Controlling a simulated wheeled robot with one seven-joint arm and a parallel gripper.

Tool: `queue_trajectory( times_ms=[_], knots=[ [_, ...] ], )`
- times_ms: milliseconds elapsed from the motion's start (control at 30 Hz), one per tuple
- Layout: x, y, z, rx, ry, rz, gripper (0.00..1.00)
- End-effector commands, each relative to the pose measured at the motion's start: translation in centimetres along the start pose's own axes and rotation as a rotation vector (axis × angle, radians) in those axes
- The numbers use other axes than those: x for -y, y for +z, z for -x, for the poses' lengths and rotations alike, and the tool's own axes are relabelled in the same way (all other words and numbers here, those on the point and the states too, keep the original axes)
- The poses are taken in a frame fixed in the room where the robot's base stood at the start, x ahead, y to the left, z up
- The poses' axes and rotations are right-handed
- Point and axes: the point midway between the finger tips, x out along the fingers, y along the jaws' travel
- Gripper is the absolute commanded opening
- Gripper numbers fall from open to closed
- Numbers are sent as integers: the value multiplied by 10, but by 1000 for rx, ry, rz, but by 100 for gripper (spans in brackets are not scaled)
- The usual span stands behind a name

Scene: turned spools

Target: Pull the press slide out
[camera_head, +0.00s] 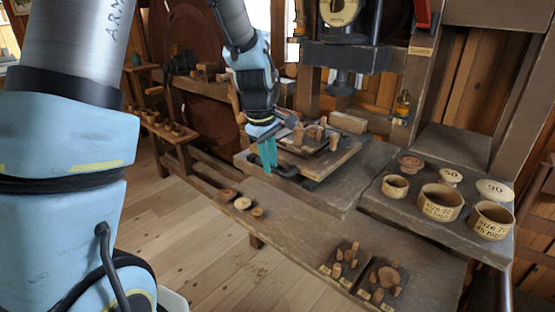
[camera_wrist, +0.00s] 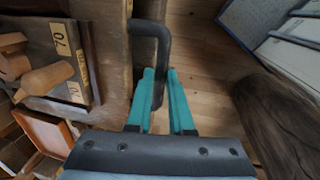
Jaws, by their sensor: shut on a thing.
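The press slide (camera_head: 342,155) is a dark flat board on the wooden bench, in front of and below the press (camera_head: 345,58). Turned wooden pieces stand on it. Its black bar handle (camera_head: 288,171) is at the near left edge; in the wrist view the bent handle (camera_wrist: 150,30) runs down between my fingers. My gripper (camera_head: 268,153) has teal fingers, shut on the handle; the wrist view shows one finger on each side of it (camera_wrist: 162,92). The lower end of the handle is partly hidden by the fingers.
Wooden cups (camera_head: 441,203) and knobs stand on the bench at right. Small dark trays (camera_head: 381,281) with pegs lie at the front. Several round pieces (camera_head: 242,203) sit on the bench's left edge. Open wooden floor (camera_head: 180,235) lies left of the bench.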

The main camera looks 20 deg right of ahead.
Motion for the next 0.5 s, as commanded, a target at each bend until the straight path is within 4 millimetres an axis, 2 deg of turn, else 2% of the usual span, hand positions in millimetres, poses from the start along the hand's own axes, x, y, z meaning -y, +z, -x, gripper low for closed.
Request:
queue_trajectory(
  times_ms=[200, 500],
  knots=[
    [36, -1, 6, -1, -1, 3, 0],
    [65, -1, 12, 1, -1, 1, 0]
  ],
)
